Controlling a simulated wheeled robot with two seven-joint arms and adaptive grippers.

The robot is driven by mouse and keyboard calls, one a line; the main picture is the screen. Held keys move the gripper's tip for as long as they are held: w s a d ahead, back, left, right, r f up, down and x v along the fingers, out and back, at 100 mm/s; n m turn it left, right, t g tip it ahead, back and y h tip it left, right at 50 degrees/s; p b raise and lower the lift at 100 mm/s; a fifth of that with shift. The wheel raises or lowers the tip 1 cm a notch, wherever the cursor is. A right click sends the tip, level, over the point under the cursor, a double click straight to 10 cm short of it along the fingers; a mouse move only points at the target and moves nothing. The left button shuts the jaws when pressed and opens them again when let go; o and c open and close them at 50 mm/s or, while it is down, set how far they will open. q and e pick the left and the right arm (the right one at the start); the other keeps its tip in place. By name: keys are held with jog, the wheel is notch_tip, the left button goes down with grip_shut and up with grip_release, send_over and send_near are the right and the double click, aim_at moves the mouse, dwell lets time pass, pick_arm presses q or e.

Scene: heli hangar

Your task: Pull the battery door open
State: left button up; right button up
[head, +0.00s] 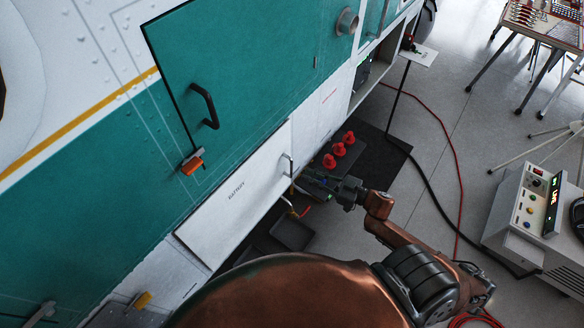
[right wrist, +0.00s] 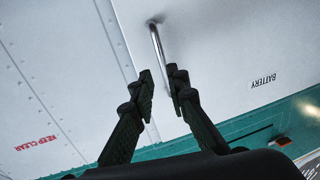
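The battery door (head: 225,205) is a white panel marked BATTERY, low on the teal and white helicopter side. It also shows in the right wrist view (right wrist: 215,60). I cannot tell whether it stands slightly ajar. Its slim metal handle (head: 288,165) is at the door's right end. My right gripper (head: 306,180) is at the handle. In the right wrist view the handle (right wrist: 156,42) runs between the fingertips (right wrist: 161,74), nearer the right finger and partly hidden by it. The fingers are drawn in, with a gap still between them. My left gripper is not in view.
A black door handle (head: 208,106) and an orange latch (head: 192,163) are above. Red caps (head: 339,149) stand on a dark mat beside the door. A power unit (head: 530,215) stands at the right, with cables on the floor. A table (head: 540,25) is at the far right.

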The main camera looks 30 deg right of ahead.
aim_at(291, 169)
jog(key=shift+p+x, duration=0.6)
jog(key=shift+x, duration=3.3)
jog(key=shift+s+a+r, duration=0.1)
jog(key=shift+r, duration=0.1)
jog(key=shift+c, duration=0.7)
grip_shut()
